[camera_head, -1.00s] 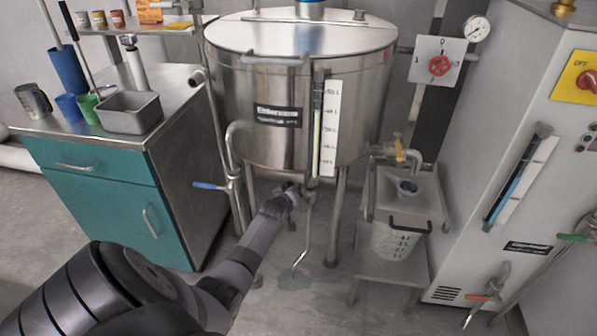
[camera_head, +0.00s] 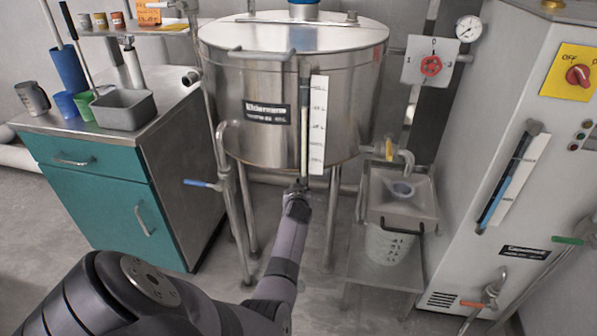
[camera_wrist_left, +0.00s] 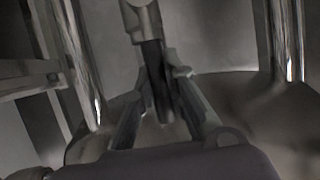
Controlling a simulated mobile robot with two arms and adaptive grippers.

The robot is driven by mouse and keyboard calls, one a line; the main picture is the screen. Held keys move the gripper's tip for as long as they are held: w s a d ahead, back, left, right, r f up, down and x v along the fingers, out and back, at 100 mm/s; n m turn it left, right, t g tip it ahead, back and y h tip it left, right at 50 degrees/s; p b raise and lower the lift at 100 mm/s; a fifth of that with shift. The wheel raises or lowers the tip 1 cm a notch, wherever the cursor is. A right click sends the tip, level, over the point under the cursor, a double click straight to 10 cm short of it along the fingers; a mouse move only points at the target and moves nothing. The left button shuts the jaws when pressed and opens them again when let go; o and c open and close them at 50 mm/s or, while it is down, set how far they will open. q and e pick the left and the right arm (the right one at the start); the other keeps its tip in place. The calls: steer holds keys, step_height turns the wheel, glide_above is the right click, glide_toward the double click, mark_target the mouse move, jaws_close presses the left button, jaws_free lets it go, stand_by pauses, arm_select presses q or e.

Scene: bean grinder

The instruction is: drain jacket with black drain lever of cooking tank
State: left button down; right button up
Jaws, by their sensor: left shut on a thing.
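The steel cooking tank (camera_head: 235,80) stands on legs in the middle of the head view, with a white scale strip (camera_head: 318,125) on its front. My left gripper (camera_head: 299,187) is under the tank's front, below the sight tube. In the left wrist view my left gripper (camera_wrist_left: 160,105) has its two fingers on either side of the black drain lever (camera_wrist_left: 152,62), shut on it. The lever hangs from a grey metal fitting (camera_wrist_left: 142,18). In the head view my gripper and arm hide the lever and the drain pipe below. My right gripper is not in view.
A blue-handled valve (camera_head: 202,184) is on the pipe left of the tank. A teal cabinet (camera_head: 95,200) stands left. Tank legs flank my gripper.

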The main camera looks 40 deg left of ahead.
arm_select(q)
steer(key=shift+d, duration=0.1)
stand_by(0.3)
steer(key=c, duration=1.6)
jaws_free()
steer(key=v, duration=1.2)
steer(key=shift+w, duration=0.1)
